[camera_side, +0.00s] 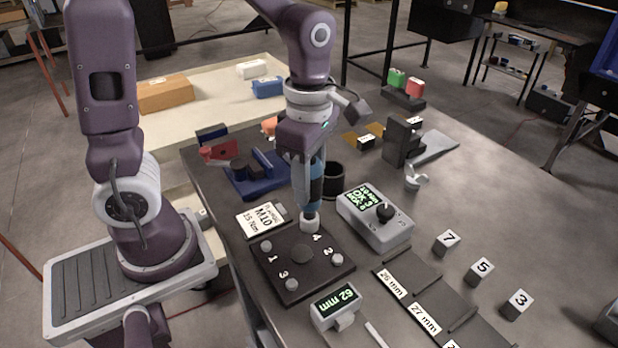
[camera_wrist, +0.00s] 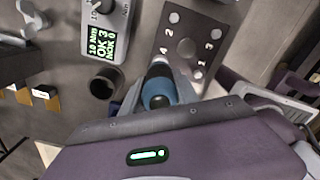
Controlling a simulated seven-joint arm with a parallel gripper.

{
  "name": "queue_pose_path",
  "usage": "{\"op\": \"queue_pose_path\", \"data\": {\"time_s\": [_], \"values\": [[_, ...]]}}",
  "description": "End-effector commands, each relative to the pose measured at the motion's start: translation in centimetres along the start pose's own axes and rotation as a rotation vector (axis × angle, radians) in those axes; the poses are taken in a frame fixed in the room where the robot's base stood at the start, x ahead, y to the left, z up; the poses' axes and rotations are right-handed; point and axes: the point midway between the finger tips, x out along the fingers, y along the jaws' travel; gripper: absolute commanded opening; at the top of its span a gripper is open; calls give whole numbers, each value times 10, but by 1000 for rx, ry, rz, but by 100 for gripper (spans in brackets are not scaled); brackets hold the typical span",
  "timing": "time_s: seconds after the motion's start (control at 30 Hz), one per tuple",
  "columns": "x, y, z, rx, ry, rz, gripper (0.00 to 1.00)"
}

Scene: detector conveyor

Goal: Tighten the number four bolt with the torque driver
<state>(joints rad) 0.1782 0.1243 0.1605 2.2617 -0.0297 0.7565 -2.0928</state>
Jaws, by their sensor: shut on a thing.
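The torque driver (camera_side: 316,188), blue and black with a pale socket end, stands upright in my gripper (camera_side: 312,158), which is shut on it. Its socket is at the number four corner of the dark bolt plate (camera_side: 303,277) and hides the bolt there; I cannot tell how fully it is seated. Bolts one (camera_side: 265,246), two (camera_side: 337,259) and three (camera_side: 291,284) show at the other corners. In the wrist view the driver (camera_wrist: 158,92) points toward the plate (camera_wrist: 190,42) beside the printed 4.
The controller box (camera_side: 374,217) right of the plate reads "OK 3" and "NOK 0" in the wrist view. A black cup (camera_side: 333,179), a blue vise (camera_side: 258,172), an M10 card (camera_side: 262,219) and a 62 mm gauge (camera_side: 336,305) stand close around. Numbered blocks (camera_side: 480,270) lie at right.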

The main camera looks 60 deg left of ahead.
Motion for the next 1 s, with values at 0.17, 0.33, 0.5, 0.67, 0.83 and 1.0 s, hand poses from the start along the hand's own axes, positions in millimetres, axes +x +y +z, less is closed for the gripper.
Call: {"op": "queue_pose_path", "data": {"time_s": [0.17, 0.33, 0.5, 0.67, 0.83, 1.0], "values": [[0, 0, 0, 1, 1, 0, 0], [0, 0, 0, 1, 1, 0, 0], [0, 0, 0, 1, 1, -1, 0], [0, 0, 0, 1, 1, -1, 0], [-10, 0, 0, 2, -1, 2, 0], [-25, 1, 0, 1, -1, 3, 0]]}}
